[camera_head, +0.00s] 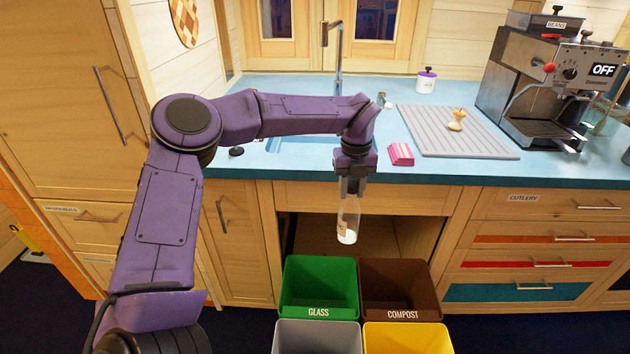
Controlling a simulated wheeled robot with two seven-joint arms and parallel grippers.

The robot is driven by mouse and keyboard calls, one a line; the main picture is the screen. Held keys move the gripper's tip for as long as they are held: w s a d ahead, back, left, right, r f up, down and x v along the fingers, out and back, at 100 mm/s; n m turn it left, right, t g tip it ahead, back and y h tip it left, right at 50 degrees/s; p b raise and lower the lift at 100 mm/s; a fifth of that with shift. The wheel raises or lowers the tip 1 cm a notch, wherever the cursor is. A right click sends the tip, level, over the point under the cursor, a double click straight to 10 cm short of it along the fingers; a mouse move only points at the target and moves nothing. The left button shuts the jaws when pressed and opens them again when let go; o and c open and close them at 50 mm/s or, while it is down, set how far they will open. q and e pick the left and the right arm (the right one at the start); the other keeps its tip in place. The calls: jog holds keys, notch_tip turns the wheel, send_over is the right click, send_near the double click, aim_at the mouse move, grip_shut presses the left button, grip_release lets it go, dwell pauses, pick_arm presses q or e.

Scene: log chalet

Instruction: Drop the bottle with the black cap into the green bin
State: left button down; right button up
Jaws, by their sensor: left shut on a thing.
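My left gripper (353,184) points down in front of the counter and is shut on a clear bottle (349,222). The bottle hangs upright below the fingers, with a pale label and a whitish base. Its top is hidden by the gripper, so I cannot see the cap. The green bin (318,281), marked GLASS, stands open on the floor below. The bottle is above the bins, near the upper right part of the green bin in the picture, and apart from it. My right gripper is not in view.
A brown COMPOST bin (401,289), a grey bin (316,338) and a yellow bin (408,340) stand against the green one. The blue counter (450,171) holds a pink sponge (401,154), a grey drying mat (480,143) with an apple core (456,121), and a coffee machine (540,85).

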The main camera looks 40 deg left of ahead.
pick_arm(q)
jog(key=s+a+f+n+b, duration=0.1)
jog(key=a+n+b, duration=0.1)
jog(key=a+n, duration=1.2)
jog(key=d+f+n+b, duration=0.3)
jog(key=f, duration=0.3)
jog(key=shift+d+b, duration=0.2)
jog(key=shift+b, duration=0.1)
jog(key=c, duration=0.7)
grip_release()
jog(key=shift+s, duration=0.15)
notch_tip(320, 180, up, 11)
jog(key=shift+f, duration=0.2)
